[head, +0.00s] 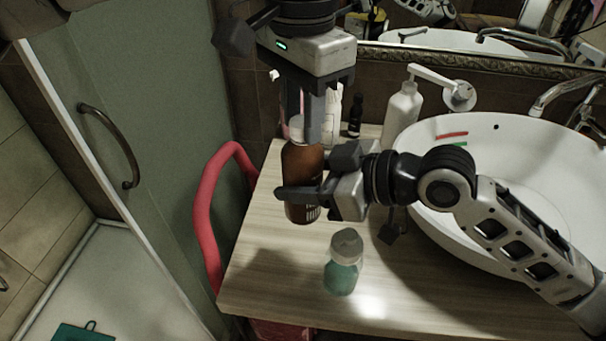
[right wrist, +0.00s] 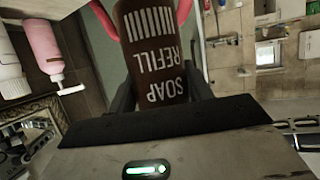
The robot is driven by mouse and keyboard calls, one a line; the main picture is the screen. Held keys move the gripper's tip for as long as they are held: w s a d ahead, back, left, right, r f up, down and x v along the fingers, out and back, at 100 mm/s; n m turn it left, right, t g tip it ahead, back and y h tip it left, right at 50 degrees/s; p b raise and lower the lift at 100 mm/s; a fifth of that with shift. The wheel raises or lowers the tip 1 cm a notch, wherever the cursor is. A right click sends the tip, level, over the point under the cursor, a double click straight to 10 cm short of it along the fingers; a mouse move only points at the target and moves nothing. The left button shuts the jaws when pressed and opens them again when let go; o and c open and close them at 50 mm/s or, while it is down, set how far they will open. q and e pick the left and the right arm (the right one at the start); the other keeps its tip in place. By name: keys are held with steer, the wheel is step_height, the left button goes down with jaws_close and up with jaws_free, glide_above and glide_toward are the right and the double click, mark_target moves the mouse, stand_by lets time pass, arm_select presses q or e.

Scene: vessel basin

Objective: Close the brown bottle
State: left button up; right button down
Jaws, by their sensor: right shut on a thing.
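The brown bottle (head: 299,162) is upright over the left part of the wooden counter (head: 262,262); I cannot tell whether its base touches the counter. My right gripper (head: 302,190) is shut on its body from the right. The bottle's "SOAP REFILL" label (right wrist: 160,65) shows upside down between my right gripper's fingers (right wrist: 160,95) in the right wrist view. My left gripper (head: 306,118) points down from above, its fingers at the bottle's top. A white cap (head: 297,128) shows there, partly hidden by the fingers. I cannot tell whether they grip it.
A small teal bottle (head: 343,264) with a pale cap stands in front on the counter. A white pump bottle (head: 402,112) and a small dark bottle (head: 355,116) stand behind. The white basin (head: 490,215) takes up the right. A red rail (head: 206,215) curves along the left.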

arm_select(q)
jaws_close()
steer(key=o, duration=1.1)
jaws_free()
steer(key=shift+o, duration=0.2)
steer(key=shift+r, duration=0.1)
step_height(320, 180, up, 12)
